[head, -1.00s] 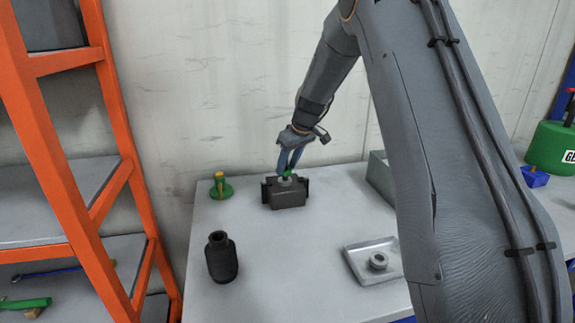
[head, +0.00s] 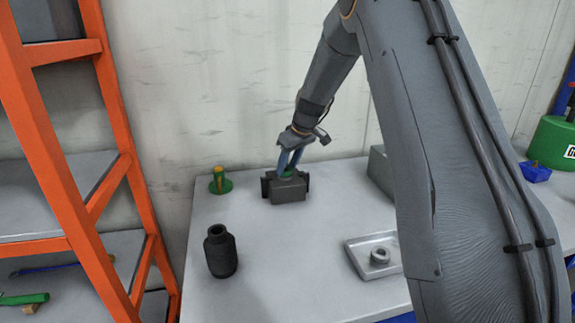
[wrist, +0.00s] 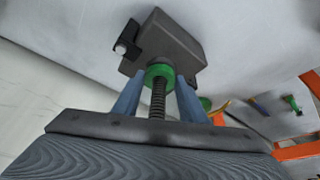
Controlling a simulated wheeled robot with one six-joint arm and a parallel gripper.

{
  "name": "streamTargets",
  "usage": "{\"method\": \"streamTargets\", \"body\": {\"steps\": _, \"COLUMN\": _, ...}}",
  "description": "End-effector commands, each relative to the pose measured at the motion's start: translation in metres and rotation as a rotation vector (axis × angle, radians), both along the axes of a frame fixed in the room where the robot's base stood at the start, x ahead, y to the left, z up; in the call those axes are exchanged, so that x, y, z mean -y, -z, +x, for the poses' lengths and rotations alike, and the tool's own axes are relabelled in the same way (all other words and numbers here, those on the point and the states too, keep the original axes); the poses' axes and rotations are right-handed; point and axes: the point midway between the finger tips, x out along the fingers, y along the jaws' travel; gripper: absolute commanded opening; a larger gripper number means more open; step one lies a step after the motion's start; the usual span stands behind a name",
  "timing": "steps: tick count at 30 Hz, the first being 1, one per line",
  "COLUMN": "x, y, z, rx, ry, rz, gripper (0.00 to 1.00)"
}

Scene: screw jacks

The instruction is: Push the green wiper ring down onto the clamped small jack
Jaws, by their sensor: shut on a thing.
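The green wiper ring (wrist: 160,72) is around the dark threaded screw (wrist: 157,103) of the small jack in the wrist view. It sits close against the dark clamp block (wrist: 172,38), and the jack's body is mostly hidden there. The ring also shows as a green patch (head: 288,173) just above the clamp (head: 288,191) in the head view. My gripper (wrist: 159,92) is shut on the ring, one blue finger on each side, with the screw rising between them. In the head view my gripper (head: 289,163) points down over the clamp.
A green part with a yellow post (head: 220,182) stands left of the clamp. A black bottle-shaped jack (head: 220,252) stands nearer. A tray (head: 357,262) with a grey ring is at the right, a grey box (head: 379,168) behind it. An orange rack (head: 75,120) borders the left.

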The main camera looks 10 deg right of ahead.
Motion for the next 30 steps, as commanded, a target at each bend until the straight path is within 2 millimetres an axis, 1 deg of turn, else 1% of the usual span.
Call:
{"method": "streamTargets", "body": {"steps": 14, "x": 0.0000, "y": 0.0003, "z": 0.0000, "rx": 0.000, "ry": 0.000, "rz": 0.000, "gripper": 0.17}}
{"method": "streamTargets", "body": {"steps": 25, "x": 0.0000, "y": 0.0042, "z": 0.0001, "rx": 0.000, "ry": 0.000, "rz": 0.000, "gripper": 0.17}}
{"method": "streamTargets", "body": {"steps": 26, "x": 0.0001, "y": 0.0042, "z": 0.0001, "rx": 0.000, "ry": 0.000, "rz": 0.000, "gripper": 0.40}}
{"method": "streamTargets", "body": {"steps": 28, "x": 0.0001, "y": 0.0039, "z": 0.0000, "rx": 0.000, "ry": 0.000, "rz": 0.000, "gripper": 0.52}}
{"method": "streamTargets", "body": {"steps": 30, "x": 0.0001, "y": 0.0039, "z": 0.0000, "rx": 0.000, "ry": 0.000, "rz": 0.000, "gripper": 0.60}}
